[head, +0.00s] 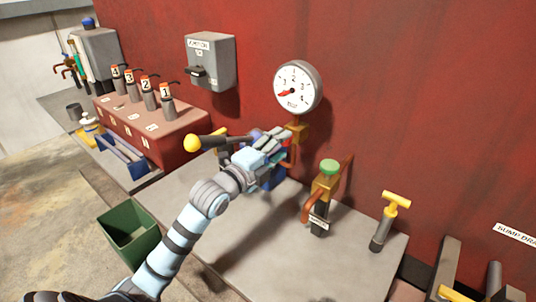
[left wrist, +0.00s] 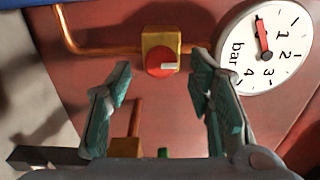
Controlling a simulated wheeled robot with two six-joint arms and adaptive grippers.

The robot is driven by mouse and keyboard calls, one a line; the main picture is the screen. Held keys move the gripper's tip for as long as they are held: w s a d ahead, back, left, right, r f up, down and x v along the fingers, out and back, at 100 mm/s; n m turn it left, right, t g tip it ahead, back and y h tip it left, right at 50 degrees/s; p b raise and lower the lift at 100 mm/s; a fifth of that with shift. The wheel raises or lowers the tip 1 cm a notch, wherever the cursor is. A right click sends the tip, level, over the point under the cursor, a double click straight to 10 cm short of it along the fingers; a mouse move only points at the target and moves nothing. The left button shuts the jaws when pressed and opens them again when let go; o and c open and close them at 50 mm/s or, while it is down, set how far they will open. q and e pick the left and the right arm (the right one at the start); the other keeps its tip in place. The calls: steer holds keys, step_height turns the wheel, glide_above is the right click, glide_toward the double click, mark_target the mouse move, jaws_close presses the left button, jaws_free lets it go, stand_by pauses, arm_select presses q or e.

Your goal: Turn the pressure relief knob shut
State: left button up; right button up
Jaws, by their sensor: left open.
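In the head view the brass block (head: 298,131) is below the round gauge, and the knob is hidden or too small to tell. My left gripper (head: 279,146) reaches in close to it. In the left wrist view the gripper (left wrist: 161,72) is open and empty, one finger on each side of the knob, with visible gaps. My right gripper is not in view.
A white pressure gauge (head: 298,87) is on the red wall, close to my left fingers. A green-topped valve (head: 329,168) and a yellow T-handle (head: 396,200) stand to the right. A black lever with a yellow ball (head: 192,143) is near my left wrist. A green bin (head: 128,239) is at lower left.

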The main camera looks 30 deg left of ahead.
arm_select(q)
steer(key=s+a, duration=0.1)
steer(key=s, duration=0.9)
steer(key=shift+s+a, duration=0.15)
steer(key=shift+s, duration=0.15)
